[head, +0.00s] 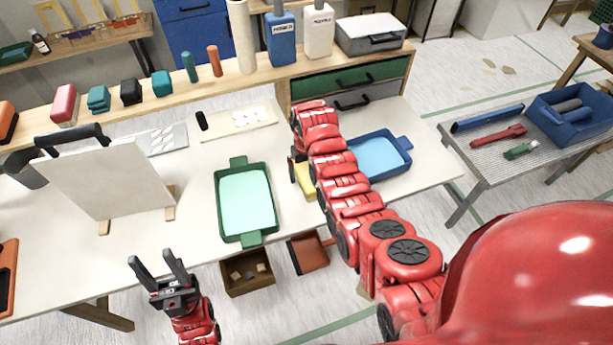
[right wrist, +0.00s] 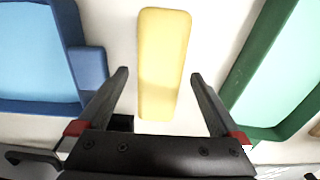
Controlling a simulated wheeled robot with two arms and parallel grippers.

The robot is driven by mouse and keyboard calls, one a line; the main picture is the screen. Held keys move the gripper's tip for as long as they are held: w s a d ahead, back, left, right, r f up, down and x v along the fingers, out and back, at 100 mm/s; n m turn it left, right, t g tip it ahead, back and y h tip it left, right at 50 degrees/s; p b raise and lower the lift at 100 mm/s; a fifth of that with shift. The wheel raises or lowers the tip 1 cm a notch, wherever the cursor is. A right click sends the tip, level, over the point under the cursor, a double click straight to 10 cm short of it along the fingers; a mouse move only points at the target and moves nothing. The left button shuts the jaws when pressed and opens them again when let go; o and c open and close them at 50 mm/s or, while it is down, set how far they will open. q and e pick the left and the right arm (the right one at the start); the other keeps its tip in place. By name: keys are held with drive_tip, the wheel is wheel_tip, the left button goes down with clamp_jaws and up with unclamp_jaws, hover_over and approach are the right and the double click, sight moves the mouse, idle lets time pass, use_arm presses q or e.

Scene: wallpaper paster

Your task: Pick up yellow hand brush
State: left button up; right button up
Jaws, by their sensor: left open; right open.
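The yellow hand brush (head: 306,183) lies on the white table between the green tray and the blue tray, partly hidden by my right arm in the head view. In the right wrist view the yellow brush (right wrist: 164,50) is a long rounded block, its near part between the fingertips of my right gripper (right wrist: 160,74). That gripper is open, with a visible gap on each side of the brush. In the head view my right gripper is mostly hidden by its own arm. My left gripper (head: 158,264) is open and empty in front of the table's front edge.
The green tray (head: 221,207) with a light green inside stands left of the brush. The blue tray (head: 402,143) stands right of it. A white board (head: 105,180) on a stand is at the left. Boxes (head: 248,285) sit below the table's front edge.

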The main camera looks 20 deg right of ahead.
drive_tip(key=shift+f, duration=1.05)
drive_tip(key=c, duration=1.5)
drive_tip(key=shift+r, duration=0.2)
